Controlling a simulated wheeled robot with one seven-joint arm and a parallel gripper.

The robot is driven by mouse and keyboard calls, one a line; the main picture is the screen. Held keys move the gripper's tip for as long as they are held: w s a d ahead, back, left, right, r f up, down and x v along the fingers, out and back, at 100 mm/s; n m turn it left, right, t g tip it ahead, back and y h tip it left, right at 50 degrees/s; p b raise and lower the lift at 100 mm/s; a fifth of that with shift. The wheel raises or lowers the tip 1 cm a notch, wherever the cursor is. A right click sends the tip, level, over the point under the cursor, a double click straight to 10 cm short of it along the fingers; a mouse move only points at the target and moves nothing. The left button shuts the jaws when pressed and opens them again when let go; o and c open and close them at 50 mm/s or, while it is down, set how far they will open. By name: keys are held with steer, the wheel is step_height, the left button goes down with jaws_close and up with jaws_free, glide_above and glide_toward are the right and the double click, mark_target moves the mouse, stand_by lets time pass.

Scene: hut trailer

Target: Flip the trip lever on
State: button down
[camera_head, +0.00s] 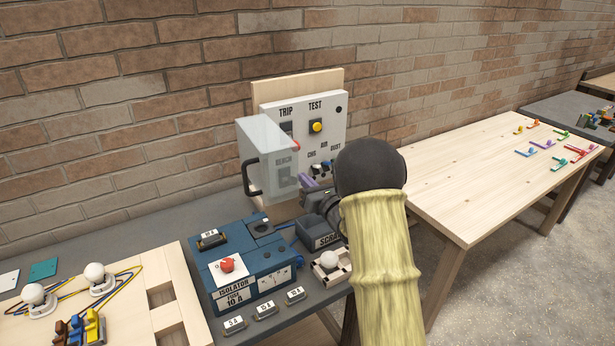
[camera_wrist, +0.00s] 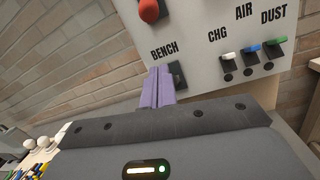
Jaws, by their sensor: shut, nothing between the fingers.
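The white panel (camera_head: 336,104) stands against the brick wall. Under its TRIP label is a dark mount (camera_head: 286,128), with a red knob (camera_head: 296,146) low beside it. A red knob (camera_wrist: 149,10) also shows at the top of the wrist view, above the BENCH label. A clear cover (camera_head: 262,150) with a dark handle stands at the panel's left; I cannot tell whether it is closed. My gripper (camera_head: 308,183) has purple fingers, shut and empty. In the wrist view the fingertips (camera_wrist: 159,72) appear below the red knob, beside the dark BENCH switch (camera_wrist: 177,76); contact is unclear.
Small CHG, AIR and DUST switches (camera_wrist: 250,57) lie right of the fingers. A yellow TEST button (camera_head: 316,126) is higher up. A blue isolator box (camera_head: 240,262) stands below on the grey bench. A wooden table (camera_head: 470,170) with small coloured pieces is at right.

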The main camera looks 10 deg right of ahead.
steer(key=p+x, duration=0.3)
steer(key=x, duration=0.4)
steer(key=shift+r, duration=0.2)
steer(key=r+p, duration=0.2)
steer(key=d+r, duration=0.1)
steer(key=shift+s+d+p, duration=0.1)
steer(key=shift+s+p, duration=0.25)
steer(key=shift+p, duration=0.05)
steer(key=shift+s+r, duration=0.15)
steer(key=shift+s, duration=0.1)
steer(key=shift+w, duration=0.1)
